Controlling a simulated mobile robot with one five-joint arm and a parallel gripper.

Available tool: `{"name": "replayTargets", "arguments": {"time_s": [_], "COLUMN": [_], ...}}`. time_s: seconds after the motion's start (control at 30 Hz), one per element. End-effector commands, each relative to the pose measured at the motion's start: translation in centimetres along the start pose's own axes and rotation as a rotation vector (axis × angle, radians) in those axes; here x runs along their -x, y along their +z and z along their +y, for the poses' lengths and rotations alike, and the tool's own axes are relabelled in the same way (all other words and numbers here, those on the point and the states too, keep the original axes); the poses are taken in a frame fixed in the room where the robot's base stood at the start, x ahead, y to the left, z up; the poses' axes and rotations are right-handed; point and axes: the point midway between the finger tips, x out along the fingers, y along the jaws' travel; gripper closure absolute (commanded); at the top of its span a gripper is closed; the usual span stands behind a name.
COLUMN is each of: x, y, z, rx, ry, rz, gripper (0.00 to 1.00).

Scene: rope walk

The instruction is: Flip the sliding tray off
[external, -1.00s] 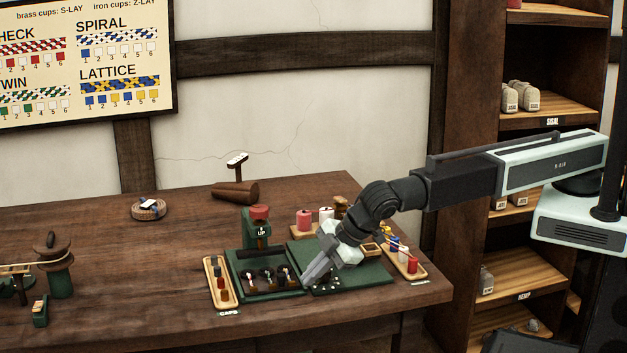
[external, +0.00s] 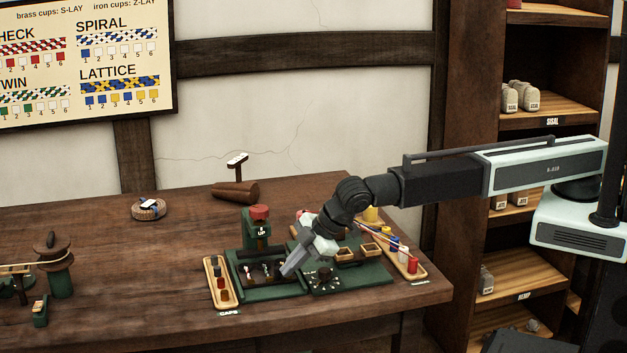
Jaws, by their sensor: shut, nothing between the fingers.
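I cannot tell for sure which part is the sliding tray. A dark tray-like block (external: 256,279) with several small cups sits on the left green base (external: 262,296), partly hidden by my gripper. A green post with a red knob (external: 259,212) and an "UP" label stands behind it. My gripper (external: 287,271) is shut and empty, pointing down-left at the right end of the dark block. I cannot tell whether it touches it. Just right, a right green board (external: 372,279) carries a dark round part (external: 323,279) with small pale dots.
A wooden caps tray (external: 211,270) lies left of the base. Small wooden boxes (external: 345,257) are on the right board, and a tray with coloured spools (external: 412,265) is at the right. A wooden mallet (external: 235,191) lies behind.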

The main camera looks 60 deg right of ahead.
Motion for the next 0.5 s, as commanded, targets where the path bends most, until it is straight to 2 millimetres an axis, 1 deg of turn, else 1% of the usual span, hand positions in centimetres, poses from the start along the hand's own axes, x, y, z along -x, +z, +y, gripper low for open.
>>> {"name": "replayTargets", "arguments": {"time_s": [0.03, 0.1, 0.2, 0.5], "x": [-0.3, -0.6, -0.8, -0.9], "y": [0.5, 1.0, 1.5, 1.7], "z": [1.0, 2.1, 3.1, 3.4], "rx": [-0.003, -0.002, -0.001, 0.000], "ry": [0.002, 0.002, 0.004, 0.007], "rz": [-0.002, -0.003, -0.004, -0.006], "gripper": [1.00, 1.00, 1.00, 1.00]}}
